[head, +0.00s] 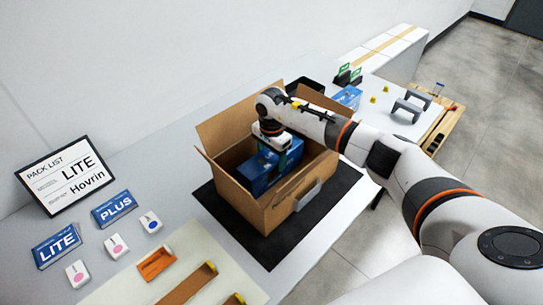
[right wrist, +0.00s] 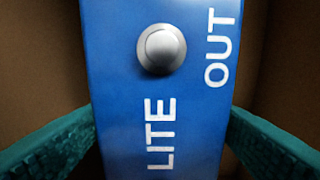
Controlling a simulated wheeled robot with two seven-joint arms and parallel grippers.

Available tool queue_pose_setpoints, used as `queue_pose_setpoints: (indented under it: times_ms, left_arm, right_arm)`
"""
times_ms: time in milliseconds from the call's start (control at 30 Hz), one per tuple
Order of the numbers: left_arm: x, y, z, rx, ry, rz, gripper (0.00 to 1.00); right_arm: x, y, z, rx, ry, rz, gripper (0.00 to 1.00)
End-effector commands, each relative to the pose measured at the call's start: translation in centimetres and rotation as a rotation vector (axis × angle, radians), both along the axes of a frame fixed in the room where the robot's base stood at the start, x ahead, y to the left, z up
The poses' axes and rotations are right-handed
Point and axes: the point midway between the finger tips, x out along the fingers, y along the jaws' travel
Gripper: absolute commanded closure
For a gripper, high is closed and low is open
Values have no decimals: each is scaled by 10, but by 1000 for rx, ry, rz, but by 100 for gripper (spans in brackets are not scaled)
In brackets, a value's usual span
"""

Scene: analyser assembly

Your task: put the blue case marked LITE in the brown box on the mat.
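The blue case (head: 258,173) is inside the open brown box (head: 243,205), below its rim. Its top face reads LITE and OUT beside a round silver knob in the right wrist view (right wrist: 190,100). The box stands on the black mat (head: 327,208) with its flaps spread. My right gripper (head: 277,150) reaches down into the box from above. Its two teal fingers meet the case's opposite sides in the right wrist view, so it looks shut on the case. I cannot tell whether the case touches the box floor. My left gripper is not in view.
A pack list sign (head: 65,176) reads LITE and Hovrin. Blue LITE (head: 57,245) and PLUS (head: 112,208) labels lie at left, near small white pieces with coloured dots. Another blue item (head: 348,97) and grey brackets (head: 410,104) are on the far table.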

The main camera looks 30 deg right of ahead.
Motion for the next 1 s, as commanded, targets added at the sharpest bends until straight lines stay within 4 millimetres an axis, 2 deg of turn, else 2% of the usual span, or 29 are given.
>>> queue_pose_setpoints:
  times_ms: [33,100,367,1000]
  left_arm:
    - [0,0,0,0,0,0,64]
    - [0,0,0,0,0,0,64]
    - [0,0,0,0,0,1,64]
    - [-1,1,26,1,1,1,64]
  right_arm:
    - [0,0,0,0,0,0,22]
    - [0,0,0,0,0,0,13]
    - [-2,0,-3,-2,6,0,13]
    - [-1,0,43,-1,3,0,13]
